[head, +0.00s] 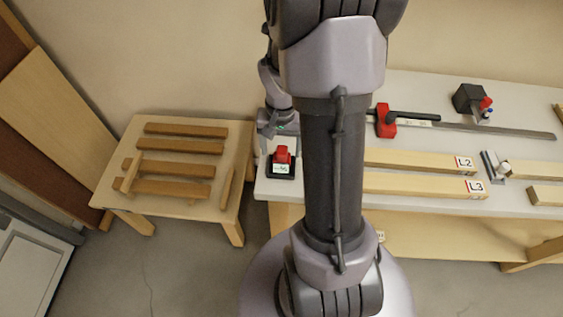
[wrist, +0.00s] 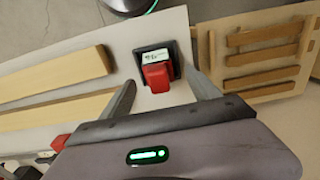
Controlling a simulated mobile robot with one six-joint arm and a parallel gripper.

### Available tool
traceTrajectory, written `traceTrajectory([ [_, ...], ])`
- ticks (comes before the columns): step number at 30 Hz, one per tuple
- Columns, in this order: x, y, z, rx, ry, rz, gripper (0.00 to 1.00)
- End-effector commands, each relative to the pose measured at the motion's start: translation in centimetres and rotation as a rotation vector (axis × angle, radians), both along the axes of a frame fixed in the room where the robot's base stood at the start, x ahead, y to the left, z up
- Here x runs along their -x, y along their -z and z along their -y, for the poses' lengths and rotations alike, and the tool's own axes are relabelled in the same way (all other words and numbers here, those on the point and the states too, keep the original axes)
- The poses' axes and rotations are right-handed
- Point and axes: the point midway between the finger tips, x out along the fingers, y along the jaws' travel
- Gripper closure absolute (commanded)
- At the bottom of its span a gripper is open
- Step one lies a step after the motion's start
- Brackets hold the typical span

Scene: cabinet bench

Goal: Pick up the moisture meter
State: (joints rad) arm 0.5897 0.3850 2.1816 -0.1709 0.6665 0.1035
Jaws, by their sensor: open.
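The moisture meter looks to be the small black block with a red part and a pale display (head: 283,169). It sits at the left end of the white bench top. In the wrist view the meter (wrist: 155,57) shows its display and red part between the fingers. My gripper (wrist: 160,78) is open, with one finger on each side of the meter in that view. Neither finger clearly touches it. In the head view my gripper (head: 272,128) is just above and behind the meter, partly hidden by my arm.
Wooden bars marked L2 (head: 420,160) and L3 (head: 425,183) lie on the bench (head: 460,210). A red-and-black clamp (head: 386,121) and a black block with a red part (head: 468,98) lie farther back. A low wooden table (head: 170,207) with several slats stands at left.

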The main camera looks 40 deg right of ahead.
Motion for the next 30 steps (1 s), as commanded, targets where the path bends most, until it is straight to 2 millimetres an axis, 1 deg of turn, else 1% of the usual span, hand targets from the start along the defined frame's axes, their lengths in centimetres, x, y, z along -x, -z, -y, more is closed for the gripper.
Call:
traceTrajectory([
  [1, 0.3, 1.5, -0.1, -0.002, 0.0, -0.003, 0.29],
  [3, 0.6, 3.0, -0.1, -0.002, -0.001, -0.003, 0.29],
  [6, 0.5, 4.3, 0.0, 0.0, -0.001, -0.001, 0.29],
  [8, 0.5, 4.5, -0.1, 0.0, -0.001, -0.001, 0.29],
  [13, 0.4, 4.4, 0.0, -0.001, -0.001, -0.001, 0.29],
  [14, 0.4, 4.4, 0.0, -0.001, -0.001, -0.001, 0.31],
  [15, 0.4, 4.4, 0.0, -0.001, -0.001, -0.001, 0.39],
  [17, 0.4, 4.4, 0.0, -0.001, -0.001, -0.001, 0.51],
  [21, 0.4, 4.4, 0.0, 0.0, -0.001, 0.0, 0.78],
  [23, 0.4, 4.4, 0.0, 0.0, -0.001, 0.0, 0.9],
  [24, 0.4, 4.4, 0.0, 0.0, -0.001, 0.0, 0.98],
  [25, 0.4, 4.4, 0.0, 0.0, -0.001, 0.0, 1.0],
  [30, 0.4, 4.3, 0.0, 0.0, -0.001, 0.0, 1.0],
])
